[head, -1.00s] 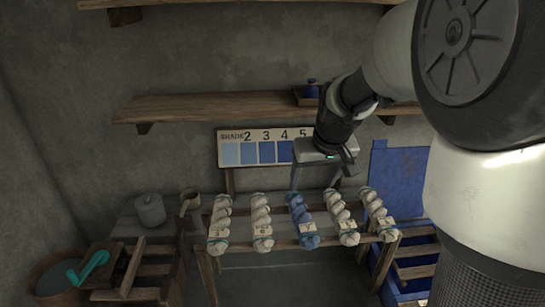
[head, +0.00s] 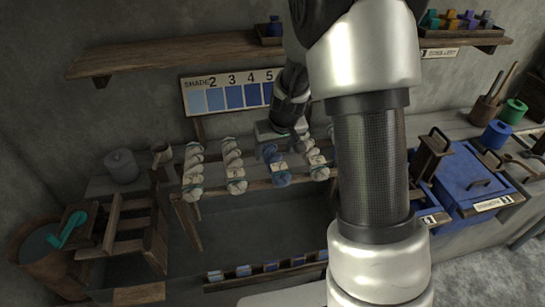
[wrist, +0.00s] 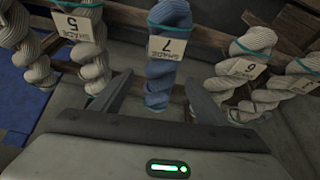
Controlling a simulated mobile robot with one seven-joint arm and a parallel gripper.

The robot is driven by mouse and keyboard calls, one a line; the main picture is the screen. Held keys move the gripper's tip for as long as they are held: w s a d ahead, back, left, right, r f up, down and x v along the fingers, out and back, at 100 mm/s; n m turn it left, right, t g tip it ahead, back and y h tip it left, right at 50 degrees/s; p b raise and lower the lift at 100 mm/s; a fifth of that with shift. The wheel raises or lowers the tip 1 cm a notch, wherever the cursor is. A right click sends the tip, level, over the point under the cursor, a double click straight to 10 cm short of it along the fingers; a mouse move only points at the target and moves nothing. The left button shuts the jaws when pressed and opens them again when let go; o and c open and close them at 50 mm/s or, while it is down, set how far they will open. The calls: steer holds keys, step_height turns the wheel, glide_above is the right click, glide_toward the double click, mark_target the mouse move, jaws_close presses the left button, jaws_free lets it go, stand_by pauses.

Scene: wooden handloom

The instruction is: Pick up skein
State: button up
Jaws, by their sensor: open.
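Twisted skeins hang in a row on a wooden rack. In the head view my gripper (head: 272,146) is at the blue skein's top.
A shade board (head: 228,91) stands behind the rack (head: 210,190). A shelf (head: 165,55) runs above. A grey lidded pot (head: 121,166) is at left, and a blue vat (head: 470,180) at right. My arm hides part of the rack's right side.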

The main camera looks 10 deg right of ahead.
steer(key=shift+x, duration=1.35)
steer(key=c, duration=1.2)
